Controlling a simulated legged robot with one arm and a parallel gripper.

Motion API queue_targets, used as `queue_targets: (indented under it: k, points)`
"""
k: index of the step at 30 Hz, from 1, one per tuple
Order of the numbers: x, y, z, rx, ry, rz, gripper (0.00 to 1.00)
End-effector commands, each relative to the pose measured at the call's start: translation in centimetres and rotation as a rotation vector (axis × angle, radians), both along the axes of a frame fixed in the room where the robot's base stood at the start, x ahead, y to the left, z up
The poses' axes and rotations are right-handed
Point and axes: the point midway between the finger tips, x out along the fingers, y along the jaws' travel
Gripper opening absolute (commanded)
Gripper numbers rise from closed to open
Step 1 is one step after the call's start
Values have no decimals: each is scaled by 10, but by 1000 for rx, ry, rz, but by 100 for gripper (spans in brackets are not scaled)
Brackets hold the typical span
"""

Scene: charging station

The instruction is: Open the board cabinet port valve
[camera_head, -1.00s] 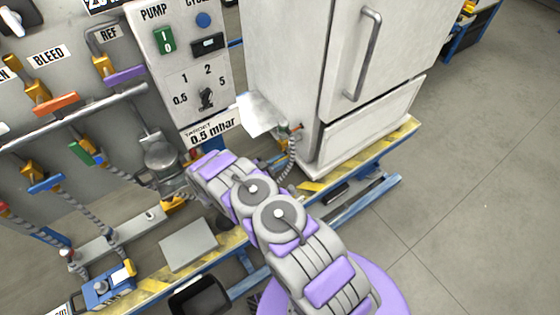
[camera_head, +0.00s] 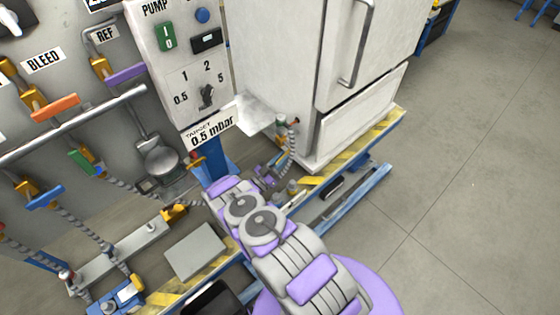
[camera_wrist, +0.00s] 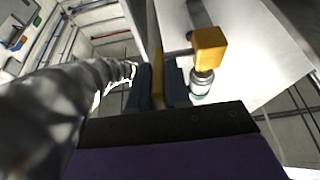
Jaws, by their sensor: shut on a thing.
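The white cabinet (camera_head: 275,70) stands at the upper middle, with a ribbed grey hose (camera_head: 292,145) hanging at its lower left side. My gripper (camera_head: 266,178) is low in front of that side, small and partly hidden by my arm. In the wrist view, the dark fingers of my gripper (camera_wrist: 157,88) are closed on a flat yellow-orange piece (camera_wrist: 157,75), which looks like a valve lever. A yellow block-shaped fitting (camera_wrist: 209,46) with a silver and green collar is just right of the fingers, beside a white surface. The valve body is not clearly visible.
A large ribbed hose (camera_wrist: 45,105) fills the wrist view's left side, close to my gripper. The panel with the 0.5 mbar label (camera_head: 212,128) and a metal pan (camera_head: 160,157) are left of my arm. The floor (camera_head: 460,170) at right is clear.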

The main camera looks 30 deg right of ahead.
Motion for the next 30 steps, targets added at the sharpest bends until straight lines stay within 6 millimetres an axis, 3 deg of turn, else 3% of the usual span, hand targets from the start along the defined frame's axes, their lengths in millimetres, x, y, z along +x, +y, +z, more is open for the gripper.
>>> queue_targets:
  k: [5,6,12,22,30]
  points:
    - [1,1,0,4,0,4,0]
    - [1,1,0,4,0,4,19]
    - [0,0,1,3,-1,1,38]
    - [-1,4,-2,3,-2,0,38]
    - [-7,45,-22,1,-2,3,38]
